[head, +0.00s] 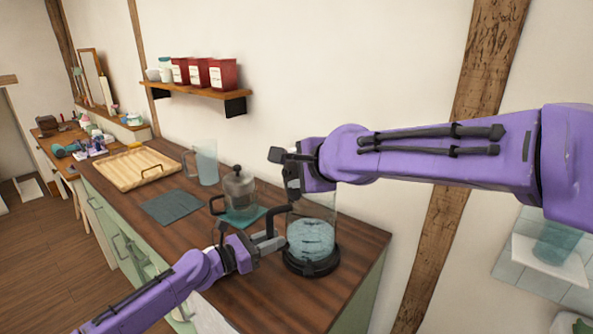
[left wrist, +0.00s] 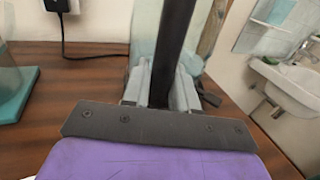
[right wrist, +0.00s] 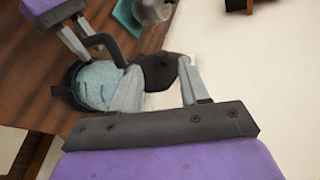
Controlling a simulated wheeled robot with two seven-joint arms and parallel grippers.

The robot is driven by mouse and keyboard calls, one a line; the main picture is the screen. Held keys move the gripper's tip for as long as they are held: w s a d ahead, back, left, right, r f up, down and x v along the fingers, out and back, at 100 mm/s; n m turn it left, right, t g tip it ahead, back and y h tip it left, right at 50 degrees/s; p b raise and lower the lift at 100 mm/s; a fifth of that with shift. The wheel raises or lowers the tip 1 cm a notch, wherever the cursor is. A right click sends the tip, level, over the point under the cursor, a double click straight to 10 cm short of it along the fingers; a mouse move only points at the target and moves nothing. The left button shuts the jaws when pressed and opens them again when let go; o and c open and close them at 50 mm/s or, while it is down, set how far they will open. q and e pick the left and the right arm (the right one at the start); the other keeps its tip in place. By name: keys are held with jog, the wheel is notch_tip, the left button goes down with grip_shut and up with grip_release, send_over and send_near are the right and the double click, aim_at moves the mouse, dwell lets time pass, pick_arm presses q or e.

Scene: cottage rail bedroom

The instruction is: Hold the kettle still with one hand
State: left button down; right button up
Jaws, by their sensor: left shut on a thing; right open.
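The kettle (head: 311,238) has a clear body with pale blue contents and a black base, and stands upright at the counter's right end. My left gripper (head: 274,242) is shut on its black handle, which runs up between the fingers in the left wrist view (left wrist: 174,50). My right gripper (head: 291,184) is above the kettle, at its top, and partly hides it. In the right wrist view its fingers (right wrist: 160,88) are apart, with the kettle's dark top part (right wrist: 158,72) between or just beyond them; I cannot tell if they touch. The kettle body also shows there (right wrist: 97,85).
A glass press (head: 238,190) on a teal mat stands left of the kettle. Beyond are a clear pitcher (head: 206,162), a dark cloth (head: 171,207) and a wooden tray (head: 143,169). A wall shelf (head: 205,90) holds red canisters. The counter's front middle is clear.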

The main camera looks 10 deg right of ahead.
pick_arm(q)
jog(key=shift+r, duration=0.35)
jog(key=c, duration=1.1)
grip_release()
jog(key=o, duration=0.3)
jog(key=shift+s, duration=0.1)
jog(key=shift+f, duration=0.1)
jog(key=shift+a, duration=0.1)
